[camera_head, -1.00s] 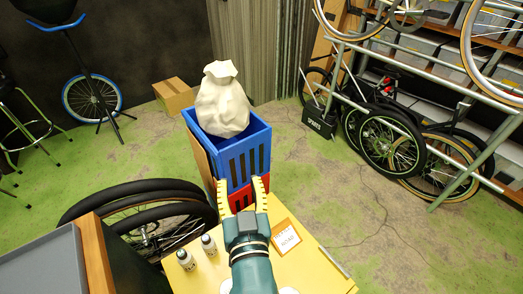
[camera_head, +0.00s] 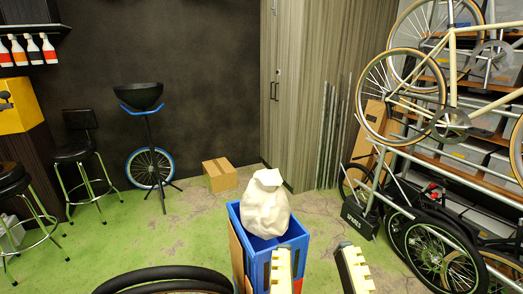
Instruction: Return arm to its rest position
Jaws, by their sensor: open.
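My gripper (camera_head: 315,262) shows at the bottom of the head view, right of centre. Its two pale yellow fingers stand apart with nothing between them. The left finger overlaps the front of a blue crate (camera_head: 295,243). The rest of my arm is below the picture's edge.
A white sack (camera_head: 265,205) sits in the blue crate. Black tyres (camera_head: 165,277) lie at the lower left. Bikes (camera_head: 440,250) and a metal rack (camera_head: 375,188) fill the right. A cardboard box (camera_head: 219,175) and stools (camera_head: 80,160) stand farther back. Green floor (camera_head: 120,232) between them is open.

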